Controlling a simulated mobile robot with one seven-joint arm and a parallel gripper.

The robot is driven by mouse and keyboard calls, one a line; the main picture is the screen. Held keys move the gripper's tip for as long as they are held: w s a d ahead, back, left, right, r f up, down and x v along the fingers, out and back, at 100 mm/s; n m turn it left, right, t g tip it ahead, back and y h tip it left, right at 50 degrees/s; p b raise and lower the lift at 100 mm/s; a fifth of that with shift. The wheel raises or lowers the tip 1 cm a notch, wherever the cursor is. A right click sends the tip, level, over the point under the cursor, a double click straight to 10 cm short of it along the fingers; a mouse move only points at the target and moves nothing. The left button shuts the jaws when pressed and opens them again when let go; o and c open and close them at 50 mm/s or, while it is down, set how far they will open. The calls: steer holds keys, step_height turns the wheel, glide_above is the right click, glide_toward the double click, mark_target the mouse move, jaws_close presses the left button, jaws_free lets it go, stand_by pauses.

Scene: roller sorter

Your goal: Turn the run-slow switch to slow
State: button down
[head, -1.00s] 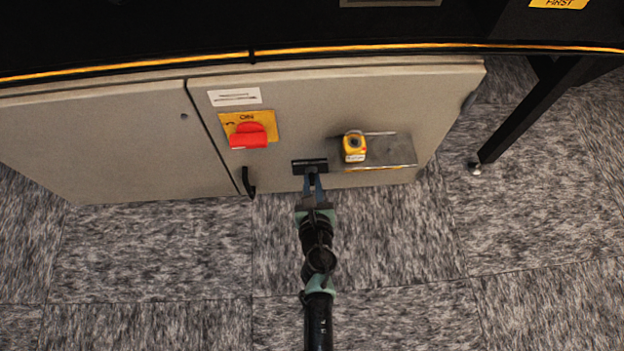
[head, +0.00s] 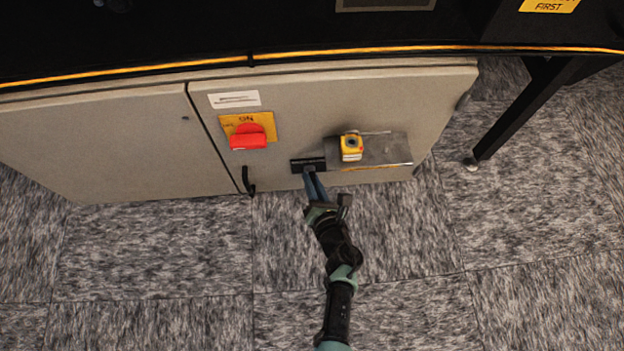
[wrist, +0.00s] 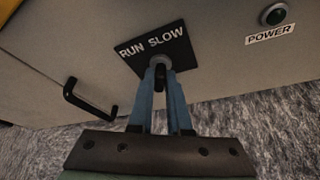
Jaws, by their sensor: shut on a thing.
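The run-slow switch plate (head: 298,165) is a small black plate low on the grey cabinet door. In the wrist view the plate (wrist: 150,50) reads "RUN SLOW" and looks tilted. The black switch knob (wrist: 160,78) sits below the lettering, between my blue fingers. My gripper (head: 309,171) reaches up to the plate from below, slanted, and is shut on the knob; it also shows in the wrist view (wrist: 160,68). The fingers partly hide the knob, and I cannot tell which word it points to.
A red rotary handle (head: 248,136) on a yellow plate is up and left. A yellow box (head: 351,147) with a dark button stands right of the switch. A black door handle (head: 248,181) is close on the left. Carpeted floor (head: 150,260) lies clear in front.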

stand_by(0.5)
steer(key=c, duration=0.9)
jaws_free()
steer(key=shift+o, duration=0.2)
steer(key=p+v, duration=0.5)
steer(key=v, duration=0.8)
steer(key=shift+p, duration=0.4)
